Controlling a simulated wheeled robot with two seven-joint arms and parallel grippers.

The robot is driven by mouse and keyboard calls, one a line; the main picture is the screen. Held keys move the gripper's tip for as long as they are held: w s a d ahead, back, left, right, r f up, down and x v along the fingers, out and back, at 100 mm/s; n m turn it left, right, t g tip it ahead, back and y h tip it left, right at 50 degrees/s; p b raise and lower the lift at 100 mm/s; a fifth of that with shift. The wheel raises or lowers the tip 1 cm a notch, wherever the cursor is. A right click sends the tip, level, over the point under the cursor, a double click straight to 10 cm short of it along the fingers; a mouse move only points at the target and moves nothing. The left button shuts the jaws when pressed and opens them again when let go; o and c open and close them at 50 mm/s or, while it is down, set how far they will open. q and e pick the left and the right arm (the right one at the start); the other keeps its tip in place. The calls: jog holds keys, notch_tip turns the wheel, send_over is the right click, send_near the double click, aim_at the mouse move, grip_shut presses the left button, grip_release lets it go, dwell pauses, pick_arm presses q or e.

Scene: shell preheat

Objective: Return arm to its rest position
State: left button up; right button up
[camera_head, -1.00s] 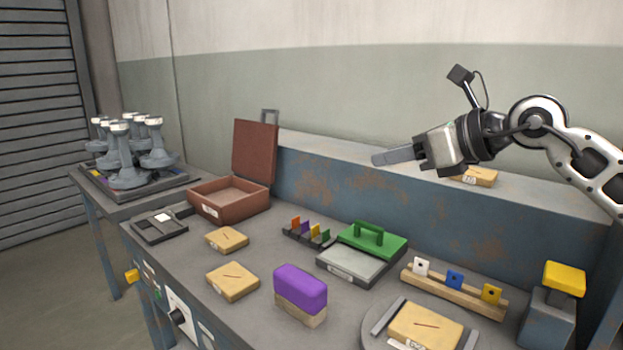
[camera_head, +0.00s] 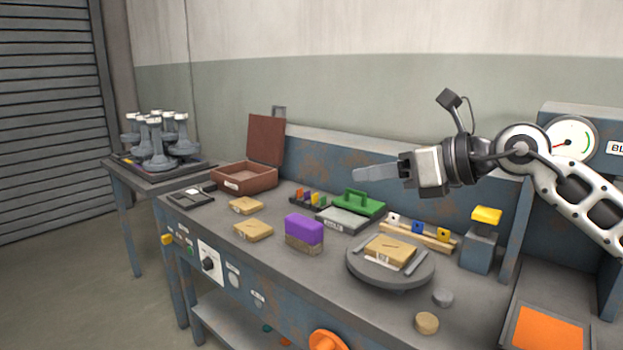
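My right gripper (camera_head: 378,173) hangs in the air above the back of the workbench (camera_head: 330,265), its fingers pointing left. The fingers look close together and nothing shows between them, but this side-on angle does not show whether they are fully shut. My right arm comes in from the right edge. My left arm and gripper are not in view.
Below the gripper are a green-handled block (camera_head: 358,202), a rack with coloured tags (camera_head: 415,236) and a round turntable (camera_head: 358,272) bearing a wooden plate (camera_head: 390,252). A purple-topped block (camera_head: 304,228), an open brown box (camera_head: 245,180) and a gauge (camera_head: 572,138) stand around.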

jog(key=s+a+f+m+t+y+p, duration=0.1)
jog(key=s+a+f+m+t+y, duration=0.1)
jog(key=s+a+f+m+y, duration=0.65)
jog(key=s+d+f+m+t+h+p, duration=0.1)
jog(key=d+f+m+t+h, duration=0.45)
jog(key=m, duration=0.65)
jog(key=s+d+f+m+t+h+p, duration=0.1)
jog(key=d+f+m+t+h, duration=0.15)
jog(key=f+m+h, duration=0.8)
jog(key=s+d+f+m+g, duration=0.2)
jog(key=s+f+m+g, duration=0.1)
jog(key=s+f+m, duration=0.3)
jog(key=s+d+f+m+g+h, duration=0.1)
jog(key=s+d+f+m+g, duration=0.1)
jog(key=s+f+m+g, duration=0.2)
jog(key=s+f+m, duration=0.2)
jog(key=s+f, duration=0.2)
jog(key=shift+s+d+m, duration=0.15)
jog(key=shift+s+m, duration=0.1)
jog(key=shift+m, duration=0.05)
